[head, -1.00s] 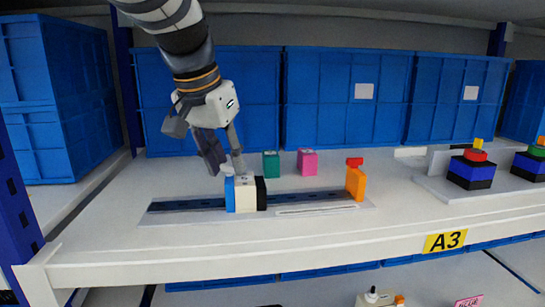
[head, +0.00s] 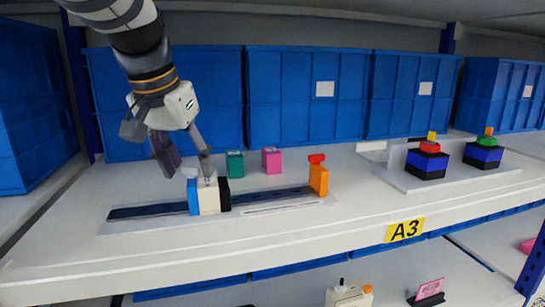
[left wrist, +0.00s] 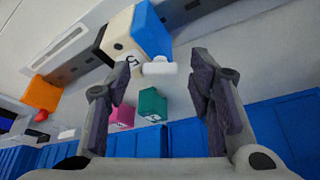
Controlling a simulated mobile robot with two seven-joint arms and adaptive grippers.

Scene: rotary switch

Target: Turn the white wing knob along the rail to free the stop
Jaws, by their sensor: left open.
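A sliding stop (head: 208,196), a block with blue, cream and black parts, sits on a dark rail (head: 150,211) on a pale base plate. A small white wing knob (head: 190,173) shows at the top of the block; in the left wrist view the white knob (left wrist: 158,68) lies between the fingertips. My left gripper (head: 187,168) is open, pointing down just above the block, its fingers either side of the knob. I cannot tell whether either finger touches it. An orange post with a red top (head: 318,178) stands at the rail's right end. My right gripper is not in view.
A green cube (head: 234,164) and a pink cube (head: 271,160) stand behind the rail. Blue bins (head: 285,95) line the back. Two stacked button units (head: 427,162) stand on a plate at the right. The shelf front, with its A3 label (head: 404,230), is clear.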

